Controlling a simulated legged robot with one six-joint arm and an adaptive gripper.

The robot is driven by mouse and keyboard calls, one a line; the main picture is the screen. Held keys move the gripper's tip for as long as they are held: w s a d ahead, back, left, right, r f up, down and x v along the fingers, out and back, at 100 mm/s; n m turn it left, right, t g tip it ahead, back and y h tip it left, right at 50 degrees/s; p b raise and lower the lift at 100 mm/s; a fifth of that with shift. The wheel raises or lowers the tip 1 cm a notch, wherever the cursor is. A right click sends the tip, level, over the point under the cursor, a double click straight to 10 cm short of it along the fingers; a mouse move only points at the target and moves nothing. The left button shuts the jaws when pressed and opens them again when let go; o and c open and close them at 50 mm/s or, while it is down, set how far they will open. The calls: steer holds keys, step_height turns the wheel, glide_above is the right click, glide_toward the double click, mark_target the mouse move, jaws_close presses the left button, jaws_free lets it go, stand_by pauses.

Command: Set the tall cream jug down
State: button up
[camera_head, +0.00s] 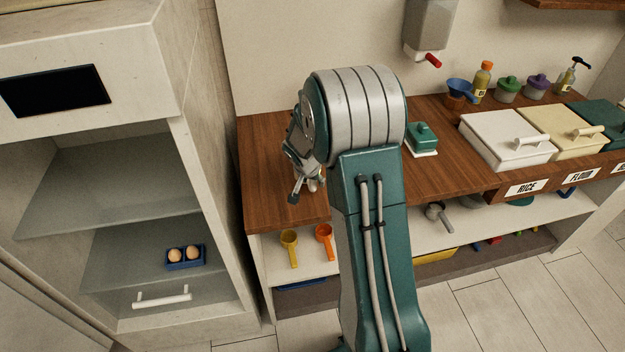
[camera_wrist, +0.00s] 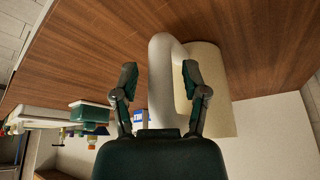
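The tall cream jug (camera_wrist: 222,100) shows in the wrist view, which looks upside down. Its base appears to rest on the wooden counter (camera_wrist: 90,50), and it looks upright. Its pale looped handle (camera_wrist: 160,75) faces my gripper (camera_wrist: 160,78). My gripper's fingers are apart, one on each side of the handle's outer bar, with visible gaps. The right finger overlaps the handle opening and jug body. In the head view my gripper (camera_head: 308,186) is low over the counter's left part (camera_head: 262,150); I cannot make out the jug there behind my arm.
Farther right are a white bin (camera_head: 500,138) labelled RICE and a cream bin (camera_head: 562,130). A dispenser (camera_head: 430,30) hangs above. A tall shelf unit (camera_head: 190,200) stands at left. The counter's left end is clear.

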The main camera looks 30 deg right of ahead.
steer(key=shift+a, duration=0.1)
steer(key=v, duration=1.2)
steer(key=s+a+r+n+t+y, duration=0.1)
steer(key=s+a+r+n, duration=0.3)
steer(key=s+a+r, duration=0.55)
steer(key=s+a+r+n+y, duration=0.1)
steer(key=s+a+n, duration=0.1)
steer(key=s, duration=0.6)
steer(key=s+a+r+n+t+y, duration=0.1)
steer(key=s+a+n, duration=0.1)
steer(key=s, duration=0.6)
steer(key=shift+r+n+t, duration=0.3)
steer(key=shift+r+n, duration=0.05)
steer(key=shift+n, duration=0.55)
steer(key=shift+w, duration=0.1)
